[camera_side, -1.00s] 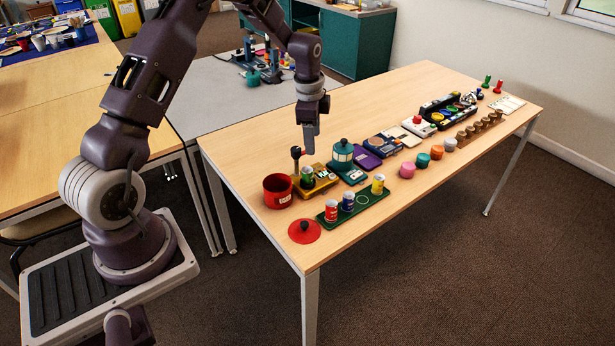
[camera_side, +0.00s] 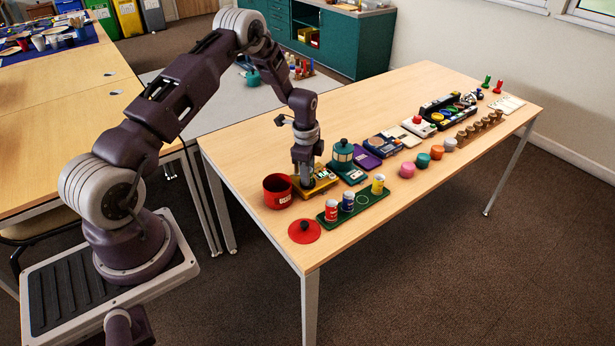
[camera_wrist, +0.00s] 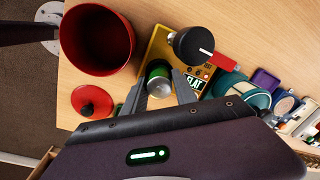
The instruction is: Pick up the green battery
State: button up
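The green battery (camera_wrist: 158,72) stands on the yellow device (camera_wrist: 157,42), seen end-on in the wrist view. My gripper (camera_wrist: 160,88) is open, with one finger on either side of the battery and small gaps seeming to show between them. In the side view my gripper (camera_side: 305,182) is low over the yellow device (camera_side: 325,180) and hides the battery. I cannot tell whether either finger touches it.
A red pot (camera_side: 277,191) stands close at the left, its red lid (camera_side: 304,231) in front. A green tray (camera_side: 362,206) holds red, blue and yellow batteries and has an empty ring. A black-knobbed lever (camera_wrist: 194,45) stands beside the fingers. A teal lantern-like object (camera_side: 343,153) is nearby on the right.

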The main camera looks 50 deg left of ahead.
grip_shut()
notch_tip(320, 180, up, 10)
jog(key=shift+r, duration=0.1)
dwell(0.8)
